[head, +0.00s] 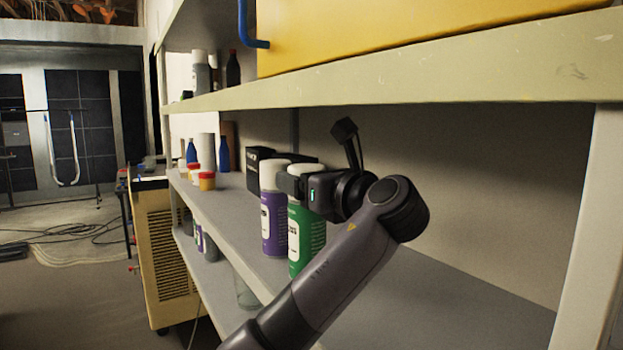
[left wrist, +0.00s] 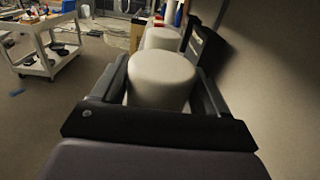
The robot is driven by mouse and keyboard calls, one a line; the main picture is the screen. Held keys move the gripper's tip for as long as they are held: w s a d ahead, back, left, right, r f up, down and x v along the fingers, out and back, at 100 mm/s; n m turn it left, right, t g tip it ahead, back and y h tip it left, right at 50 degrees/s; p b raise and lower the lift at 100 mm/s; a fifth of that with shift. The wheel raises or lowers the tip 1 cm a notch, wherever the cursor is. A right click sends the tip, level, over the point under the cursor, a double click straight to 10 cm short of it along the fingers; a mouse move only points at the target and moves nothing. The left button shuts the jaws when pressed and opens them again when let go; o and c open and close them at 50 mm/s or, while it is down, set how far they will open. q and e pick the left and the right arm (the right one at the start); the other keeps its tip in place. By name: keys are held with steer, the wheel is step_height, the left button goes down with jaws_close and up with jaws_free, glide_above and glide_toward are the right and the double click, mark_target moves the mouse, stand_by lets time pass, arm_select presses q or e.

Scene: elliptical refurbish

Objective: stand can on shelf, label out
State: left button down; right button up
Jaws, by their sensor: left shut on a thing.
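The green can (head: 306,240) with a white cap is upright at the middle shelf (head: 425,290), right of a purple can (head: 273,225). My left gripper (head: 300,185) is shut around its upper part. In the left wrist view the white cap (left wrist: 162,78) sits between the fingers of my left gripper (left wrist: 160,95). Part of the green can's white label shows toward the shelf's open front. My arm hides the can's lower right, so I cannot tell whether its base touches the shelf. My right gripper is not in view.
A black box (head: 259,160) stands behind the cans. Small jars with red and yellow lids (head: 206,181) and blue bottles (head: 223,154) stand farther along. The upper shelf (head: 400,97) holds a yellow case (head: 400,35) overhead. The shelf's right part is bare.

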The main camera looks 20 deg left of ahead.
arm_select(q)
steer(key=shift+w+d+f, duration=0.15)
steer(key=shift+w+f, duration=0.1)
steer(key=shift+f, duration=0.15)
jaws_free()
